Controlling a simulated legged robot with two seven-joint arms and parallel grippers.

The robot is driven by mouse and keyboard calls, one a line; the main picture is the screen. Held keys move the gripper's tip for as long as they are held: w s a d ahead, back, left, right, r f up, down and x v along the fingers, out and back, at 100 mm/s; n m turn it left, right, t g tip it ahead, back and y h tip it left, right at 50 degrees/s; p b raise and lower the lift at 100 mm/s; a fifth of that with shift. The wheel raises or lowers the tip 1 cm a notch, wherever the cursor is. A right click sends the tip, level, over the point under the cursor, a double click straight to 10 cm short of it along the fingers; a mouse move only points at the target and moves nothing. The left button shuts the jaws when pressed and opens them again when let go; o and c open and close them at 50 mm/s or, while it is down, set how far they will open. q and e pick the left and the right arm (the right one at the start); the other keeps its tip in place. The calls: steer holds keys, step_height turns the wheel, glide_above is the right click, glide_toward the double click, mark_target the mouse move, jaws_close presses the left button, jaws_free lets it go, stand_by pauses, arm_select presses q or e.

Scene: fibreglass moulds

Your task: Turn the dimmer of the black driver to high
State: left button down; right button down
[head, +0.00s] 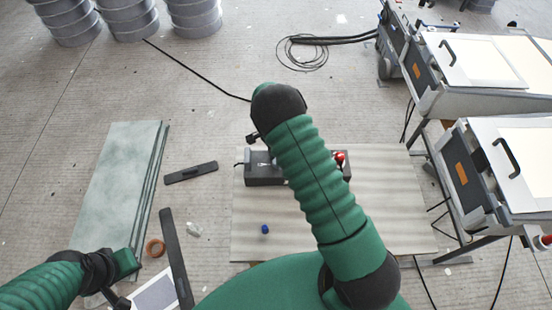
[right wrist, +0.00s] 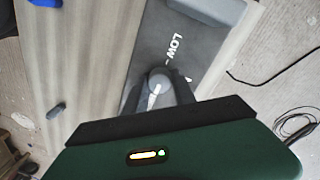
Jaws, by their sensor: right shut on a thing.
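The black driver (head: 264,181) lies on the pale board in the head view, partly hidden by my right arm. In the right wrist view its dark face (right wrist: 190,45) carries the white word LOW; a second marking is mostly hidden by the gripper. Its round grey dimmer knob (right wrist: 159,81) has a white pointer line. My right gripper (right wrist: 158,98) is shut on the knob, one finger on each side. The far end of the dimmer scale is hidden. My left gripper (head: 118,299) is at the lower left of the head view, away from the driver; its jaws are unclear.
The pale board (head: 390,210) has a small blue cap (head: 265,229) on it. A red knob (head: 340,158) shows right of my arm. Machines (head: 475,75) stand right.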

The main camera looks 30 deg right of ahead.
stand_by(0.4)
steer(key=c, duration=1)
jaws_free()
steer(key=shift+c, duration=0.2)
steer(key=shift+r, duration=0.1)
step_height(320, 180, up, 17)
steer(key=w, duration=0.1)
steer(key=shift+f, duration=0.2)
steer(key=s+a+n+t, duration=0.1)
steer(key=s+a+n, duration=0.4)
steer(key=s+n, duration=0.3)
steer(key=s+a+r+n+t, duration=0.1)
steer(key=s+a+n+t, duration=0.1)
steer(key=s+a+n, duration=0.4)
steer(key=s+n, duration=0.3)
steer(key=shift+a+n, duration=0.25)
steer(key=shift+n, duration=0.05)
